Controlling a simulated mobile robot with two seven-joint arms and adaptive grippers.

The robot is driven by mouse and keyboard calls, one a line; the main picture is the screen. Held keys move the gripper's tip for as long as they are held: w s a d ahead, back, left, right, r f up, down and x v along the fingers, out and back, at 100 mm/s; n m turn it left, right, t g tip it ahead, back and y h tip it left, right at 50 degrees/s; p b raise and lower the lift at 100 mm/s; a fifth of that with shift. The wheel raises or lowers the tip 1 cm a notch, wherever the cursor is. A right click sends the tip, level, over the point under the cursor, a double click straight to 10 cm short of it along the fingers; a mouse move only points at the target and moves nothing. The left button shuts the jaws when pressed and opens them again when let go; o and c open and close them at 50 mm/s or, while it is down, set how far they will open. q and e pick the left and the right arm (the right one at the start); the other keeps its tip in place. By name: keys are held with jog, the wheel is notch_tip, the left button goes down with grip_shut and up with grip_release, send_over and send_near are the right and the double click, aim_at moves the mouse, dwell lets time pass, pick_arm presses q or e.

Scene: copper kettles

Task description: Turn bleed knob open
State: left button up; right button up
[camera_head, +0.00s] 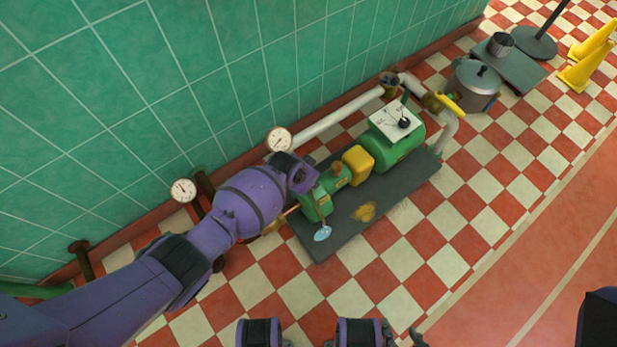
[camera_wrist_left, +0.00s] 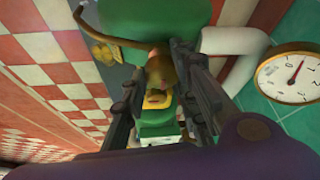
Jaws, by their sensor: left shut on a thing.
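The green pump (camera_head: 312,205) stands on a dark base plate beside the tiled wall. My left gripper (camera_wrist_left: 160,92) reaches it from the left, low over its near end. In the left wrist view its two dark fingers are shut on a brass-brown knob (camera_wrist_left: 157,72), with the yellow coupling (camera_wrist_left: 152,103) behind. In the head view the left fingertips and the held knob are hard to make out. My right gripper (camera_head: 404,339) is only partly in view at the bottom edge, away from the pump; its opening is unclear.
Two dials stand by the wall, one (camera_head: 279,139) behind my left gripper, the other (camera_head: 184,190) further left. The green motor (camera_head: 398,150) and a white pipe (camera_head: 335,118) lie beyond the pump. A grey pot (camera_head: 476,85) and yellow wedges (camera_head: 585,65) stand far right. The checkered floor in front is clear.

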pick_arm(q)
jog(key=shift+s+d+f, duration=0.25)
jog(key=shift+s+d, duration=0.1)
jog(key=shift+s, duration=0.15)
pick_arm(e)
jog(key=shift+r, duration=0.1)
jog(key=shift+w+r, duration=0.15)
jog(key=shift+w, duration=0.1)
pick_arm(q)
jog(key=o, duration=1)
jog(key=shift+w, duration=0.1)
pick_arm(e)
jog(key=shift+d, duration=0.1)
pick_arm(q)
jog(key=shift+w+a+r, duration=0.15)
jog(key=shift+w+a, duration=0.05)
pick_arm(e)
jog(key=shift+s, duration=0.1)
pick_arm(q)
jog(key=shift+r, duration=0.15)
jog(key=v, duration=1.1)
jog(key=shift+s+r, duration=0.1)
jog(key=shift+r, duration=0.25)
